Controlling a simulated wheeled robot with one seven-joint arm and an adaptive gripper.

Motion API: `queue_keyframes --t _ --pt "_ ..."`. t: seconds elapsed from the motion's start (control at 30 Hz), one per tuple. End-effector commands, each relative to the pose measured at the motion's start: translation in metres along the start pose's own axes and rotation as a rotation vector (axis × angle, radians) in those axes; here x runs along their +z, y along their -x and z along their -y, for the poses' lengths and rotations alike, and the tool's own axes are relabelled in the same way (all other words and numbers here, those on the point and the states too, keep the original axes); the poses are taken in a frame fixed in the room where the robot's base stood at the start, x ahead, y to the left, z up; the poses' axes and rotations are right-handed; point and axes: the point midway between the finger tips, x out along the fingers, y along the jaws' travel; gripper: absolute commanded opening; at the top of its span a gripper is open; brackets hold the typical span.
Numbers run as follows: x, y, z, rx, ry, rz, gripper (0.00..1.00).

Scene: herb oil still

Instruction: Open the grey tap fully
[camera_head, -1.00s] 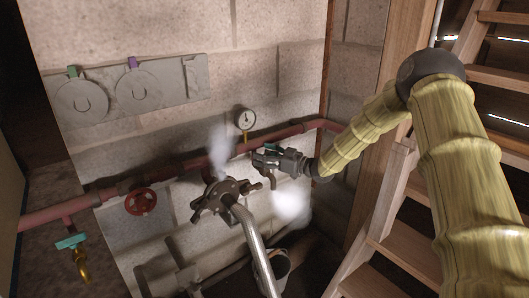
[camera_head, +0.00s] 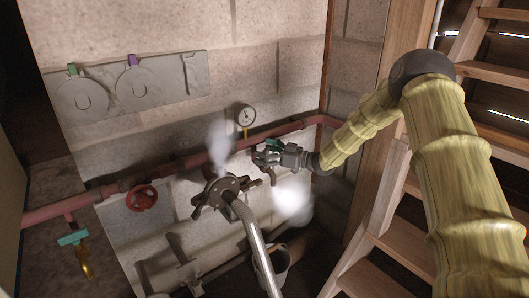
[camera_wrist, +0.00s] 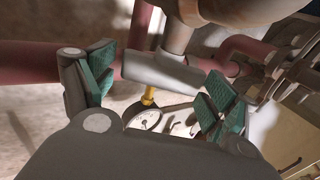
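The grey tap's bar-shaped handle (camera_wrist: 165,72) shows in the wrist view, fixed to a metal stem above it in the picture. My gripper (camera_wrist: 160,88) has its two teal-padded fingers apart, one near each end of the handle. A small gap shows on the left side; contact at the right end is unclear. In the head view my gripper (camera_head: 264,157) is at the red pipe, below the gauge. It hides most of the tap there; only a brownish spout-like part (camera_head: 273,178) shows below it.
A pressure gauge (camera_head: 245,117) stands above the red pipe (camera_head: 190,160). A steaming clamped lid (camera_head: 222,190) with a silver pipe (camera_head: 256,240) lies just left of my gripper. A red wheel (camera_head: 142,199) and a teal-handled tap (camera_head: 73,238) are farther left. Wooden stairs (camera_head: 375,260) stand right.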

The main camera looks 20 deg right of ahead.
Motion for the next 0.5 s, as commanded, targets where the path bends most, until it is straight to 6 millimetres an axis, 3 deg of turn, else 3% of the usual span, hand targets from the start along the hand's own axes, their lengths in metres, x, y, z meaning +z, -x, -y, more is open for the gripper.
queue_keyframes --t 0.33,0.5 --pt "-0.001 0.002 -0.001 0.001 0.001 0.0 0.89" --pt "0.0 0.017 -0.001 0.003 0.0 0.001 0.89"
